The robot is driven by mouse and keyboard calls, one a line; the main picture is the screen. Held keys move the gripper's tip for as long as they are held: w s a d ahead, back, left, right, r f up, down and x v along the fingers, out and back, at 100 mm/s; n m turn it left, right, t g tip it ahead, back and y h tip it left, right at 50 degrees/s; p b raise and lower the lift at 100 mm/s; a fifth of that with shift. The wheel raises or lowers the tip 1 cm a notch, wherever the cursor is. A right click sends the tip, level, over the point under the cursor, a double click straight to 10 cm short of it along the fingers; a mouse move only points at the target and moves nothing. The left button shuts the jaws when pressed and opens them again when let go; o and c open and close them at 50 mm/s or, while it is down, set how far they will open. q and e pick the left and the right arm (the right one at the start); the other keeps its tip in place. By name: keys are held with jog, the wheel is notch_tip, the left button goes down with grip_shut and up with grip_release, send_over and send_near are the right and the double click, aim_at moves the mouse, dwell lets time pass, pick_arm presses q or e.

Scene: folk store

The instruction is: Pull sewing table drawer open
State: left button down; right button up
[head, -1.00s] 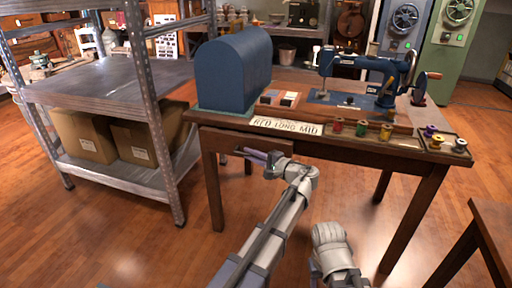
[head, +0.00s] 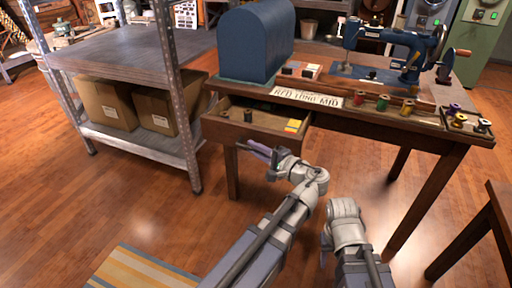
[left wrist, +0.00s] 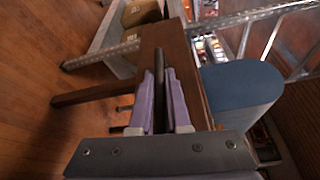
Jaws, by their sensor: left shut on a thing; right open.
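The wooden sewing table (head: 425,130) stands ahead, with its drawer (head: 226,130) pulled out at the left end. Inside the drawer are a dark spool (head: 248,115) and small yellow and orange items (head: 293,125). My left gripper (head: 262,151) is at the drawer's front face. In the left wrist view its purple fingers (left wrist: 160,98) are closed on a dark handle (left wrist: 159,65), in front of the drawer's wooden face. My right arm shows at the lower middle of the head view, but its gripper fingers are not visible.
A blue sewing machine (head: 390,55), a blue domed cover (head: 255,45), a sign (head: 306,97) and several thread spools stand on the tabletop. A metal shelf (head: 130,140) with cardboard boxes is at left. A stool (head: 490,225) is at right. Floor in front is mostly clear.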

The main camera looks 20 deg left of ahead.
pick_arm(q)
jog(key=c, duration=0.9)
grip_release()
